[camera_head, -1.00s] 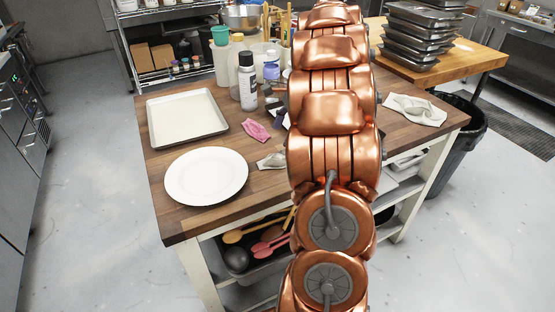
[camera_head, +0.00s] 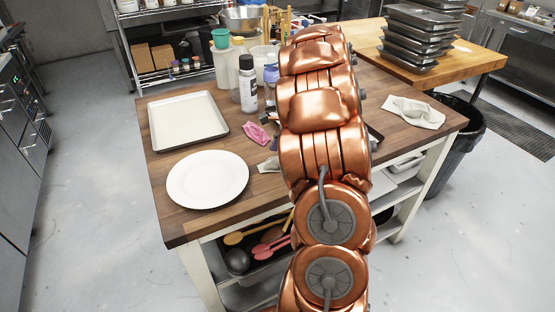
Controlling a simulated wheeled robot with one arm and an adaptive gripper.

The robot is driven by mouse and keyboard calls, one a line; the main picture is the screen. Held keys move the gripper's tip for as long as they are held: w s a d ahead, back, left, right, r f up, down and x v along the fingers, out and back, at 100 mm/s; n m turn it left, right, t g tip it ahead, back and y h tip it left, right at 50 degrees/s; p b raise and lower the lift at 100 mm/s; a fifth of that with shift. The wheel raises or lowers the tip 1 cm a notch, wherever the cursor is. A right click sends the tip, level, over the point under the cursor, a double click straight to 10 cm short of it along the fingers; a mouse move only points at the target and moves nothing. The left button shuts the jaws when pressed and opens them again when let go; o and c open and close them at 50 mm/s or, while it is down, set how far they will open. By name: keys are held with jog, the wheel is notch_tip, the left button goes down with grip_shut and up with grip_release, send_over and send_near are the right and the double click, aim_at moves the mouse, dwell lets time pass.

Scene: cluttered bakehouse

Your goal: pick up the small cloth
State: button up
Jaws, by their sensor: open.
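A small pale grey-white cloth (camera_head: 269,165) lies crumpled on the wooden worktable (camera_head: 215,222), partly hidden by my copper arm. A pink crumpled cloth (camera_head: 256,133) lies a little farther back. A larger whitish cloth (camera_head: 414,111) lies near the table's right edge, clear of the arm. My arm reaches over the middle of the table and hides the area behind it. My gripper cannot be made out; it is hidden by the arm. I cannot tell how far it is from any cloth.
A white plate (camera_head: 207,179) and a shallow tray (camera_head: 187,120) stand left. Bottles, such as a white one with a black cap (camera_head: 248,84), crowd the back. Stacked metal pans (camera_head: 417,38) stand on another table. A bin (camera_head: 461,135) is at right.

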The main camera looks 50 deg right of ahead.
jog(key=shift+a+f, duration=0.15)
jog(key=shift+f, duration=0.2)
jog(key=c, duration=1.3)
jog(key=shift+w+r+b, duration=0.1)
jog(key=shift+r+b, duration=0.55)
jog(key=shift+r, duration=0.95)
jog(key=shift+s+r, duration=0.15)
jog(key=shift+s, duration=0.15)
jog(key=s+b, duration=0.1)
jog(key=s, duration=0.4)
jog(key=s+r+b, duration=0.1)
jog(key=s, duration=0.4)
jog(key=s+b, duration=0.1)
jog(key=s, duration=0.4)
jog(key=shift+s+a+r, duration=0.25)
jog(key=shift+a+r, duration=0.05)
jog(key=shift+a, duration=0.05)
